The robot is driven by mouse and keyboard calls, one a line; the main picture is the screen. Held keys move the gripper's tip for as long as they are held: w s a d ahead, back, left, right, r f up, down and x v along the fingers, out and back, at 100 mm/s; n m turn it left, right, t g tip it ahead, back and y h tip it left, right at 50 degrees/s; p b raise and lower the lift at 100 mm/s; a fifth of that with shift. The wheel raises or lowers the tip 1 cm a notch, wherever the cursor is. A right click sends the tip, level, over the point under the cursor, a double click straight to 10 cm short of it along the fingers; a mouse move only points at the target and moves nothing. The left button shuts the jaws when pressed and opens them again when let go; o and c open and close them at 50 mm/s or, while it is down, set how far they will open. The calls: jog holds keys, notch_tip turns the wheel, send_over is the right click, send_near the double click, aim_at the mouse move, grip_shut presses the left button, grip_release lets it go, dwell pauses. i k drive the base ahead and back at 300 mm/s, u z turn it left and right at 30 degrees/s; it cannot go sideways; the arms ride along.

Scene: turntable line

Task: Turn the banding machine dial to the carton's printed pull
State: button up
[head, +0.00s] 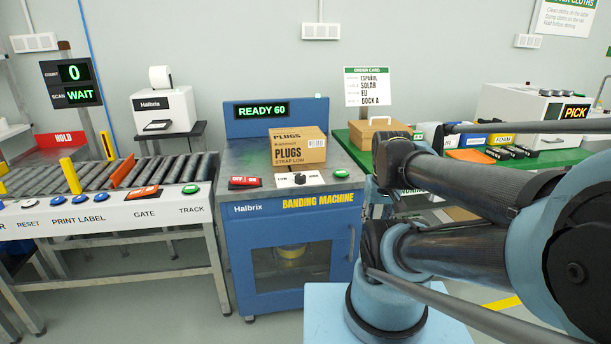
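The banding machine (275,235) is a blue cabinet with a grey top, and its rear display (262,110) reads "READY 60". A brown carton (299,153) sits on the top, printed "PLUGS" and, smaller, what looks like "STRAP LOW". The dial (300,179) is a small dark knob on a white plate at the front edge of the top, just in front of the carton. "LOW" is printed to its left; the word to its right is too small to read surely. Its exact pointer angle is unclear. My arm crosses the right side; my gripper is not in view.
A red switch (245,182) lies left of the dial and a green button (341,173) right of it. A roller conveyor (90,180) stands left. A green table (362,132) with a tan case (381,132) stands right, behind my arm. Floor shows between conveyor and machine.

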aim_at(300, 178)
jog(key=k, duration=1.25)
jog(key=u, duration=0.4)
jog(key=i, duration=1)
